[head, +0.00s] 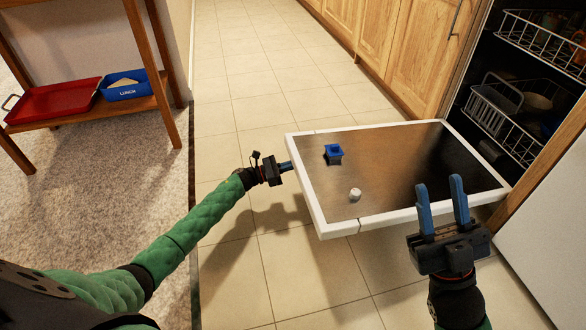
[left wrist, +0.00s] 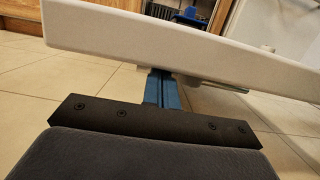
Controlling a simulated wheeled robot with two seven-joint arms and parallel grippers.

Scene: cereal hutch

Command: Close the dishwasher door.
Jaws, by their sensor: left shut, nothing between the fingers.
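The dishwasher door (head: 395,170) is folded down, its dark metal inner face up and its white rim around it. My left gripper (head: 286,166) is shut and empty at the door's outer left edge. In the left wrist view its blue fingers (left wrist: 162,88) reach up to the white door edge (left wrist: 130,40), with their tips partly hidden at its underside; I cannot tell if they touch. My right gripper (head: 440,182) is open and empty, over or in front of the door's near right part. The dishwasher (head: 492,75) stands open at the right.
A blue square item (head: 333,154) and a small white piece (head: 355,194) lie on the door. Wire racks (head: 510,130) hold dishes inside. Wooden cabinets (head: 375,35) line the back. Tiled floor is clear.

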